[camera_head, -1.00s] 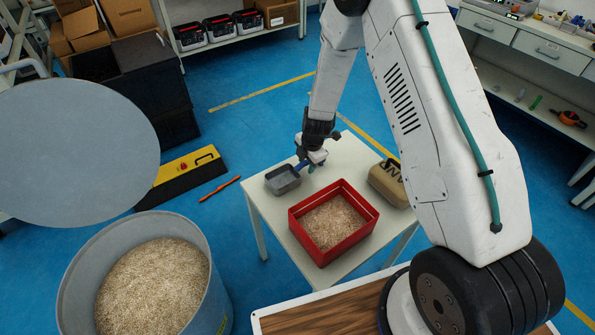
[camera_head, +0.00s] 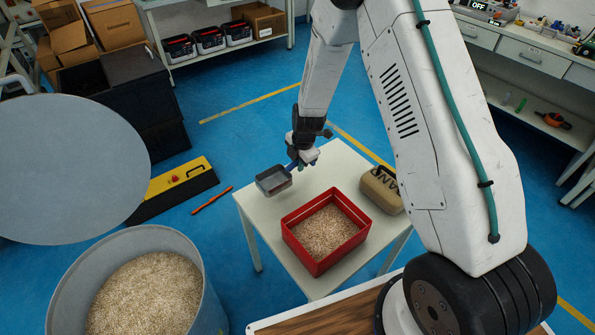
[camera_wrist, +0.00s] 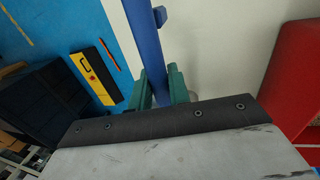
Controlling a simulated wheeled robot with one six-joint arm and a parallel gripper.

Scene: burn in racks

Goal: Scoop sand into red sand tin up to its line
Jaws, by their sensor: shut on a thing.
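A red open-topped tin (camera_head: 287,237) stands on the small pale table and holds pale brown sand (camera_head: 323,230). My gripper (camera_head: 301,157) is shut on the blue handle of a grey scoop (camera_head: 272,182), left of and behind the tin. The scoop is over the table's far left edge, and its inside looks grey with no sand visible. In the wrist view the blue handle (camera_wrist: 142,40) runs between my green fingers (camera_wrist: 160,88). The tin's red side (camera_wrist: 292,75) shows at right there.
A large grey drum (camera_head: 205,300) of sand stands at lower left, with a round grey disc (camera_head: 70,165) above it. A tan bag (camera_head: 380,190) sits on the table (camera_head: 262,222) right of the tin. A yellow-black case (camera_head: 180,180) and orange stick (camera_head: 212,199) lie on the floor.

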